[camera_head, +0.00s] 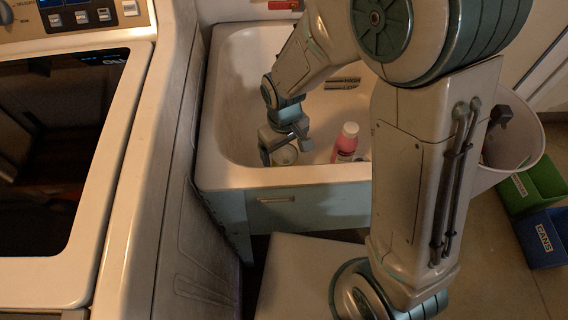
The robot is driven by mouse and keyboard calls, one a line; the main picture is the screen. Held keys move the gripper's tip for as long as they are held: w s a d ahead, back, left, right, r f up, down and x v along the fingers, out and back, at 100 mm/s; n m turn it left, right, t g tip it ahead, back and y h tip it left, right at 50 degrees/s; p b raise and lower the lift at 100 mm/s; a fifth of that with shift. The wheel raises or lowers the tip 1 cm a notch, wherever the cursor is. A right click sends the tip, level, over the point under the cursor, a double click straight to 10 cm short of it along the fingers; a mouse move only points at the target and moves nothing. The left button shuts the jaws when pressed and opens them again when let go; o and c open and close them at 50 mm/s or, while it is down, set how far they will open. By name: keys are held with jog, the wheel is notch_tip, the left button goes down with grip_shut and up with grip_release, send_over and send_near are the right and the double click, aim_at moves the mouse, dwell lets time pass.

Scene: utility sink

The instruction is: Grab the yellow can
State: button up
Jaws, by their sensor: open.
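My gripper (286,138) is inside the utility sink, pointing down near its front left. Its jaws are open, with a finger on either side of a small can. The can (286,155) stands at the front of the sink, just below the gripper. Its pale round top and a yellow-green edge show, but the front sink rim and the gripper hide much of its side. I cannot tell whether the fingers touch it.
A pink bottle (345,148) with a white cap stands right of the can. The white sink (232,175) has raised rims. A washing machine (120,190) stands left. A pale bin (525,140), green box (540,180) and blue "CANS" box (545,240) are at right.

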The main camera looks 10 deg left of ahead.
jog(key=f, duration=0.2)
jog(key=f+b, duration=0.1)
jog(key=f, duration=0.2)
jog(key=shift+w+f, duration=0.2)
jog(key=shift+f, duration=0.15)
jog(key=c, duration=1.1)
notch_tip(320, 180, up, 10)
jog(key=shift+r+p, duration=0.2)
jog(key=shift+p, duration=0.9)
notch_tip(320, 180, up, 20)
jog(key=p, duration=2)
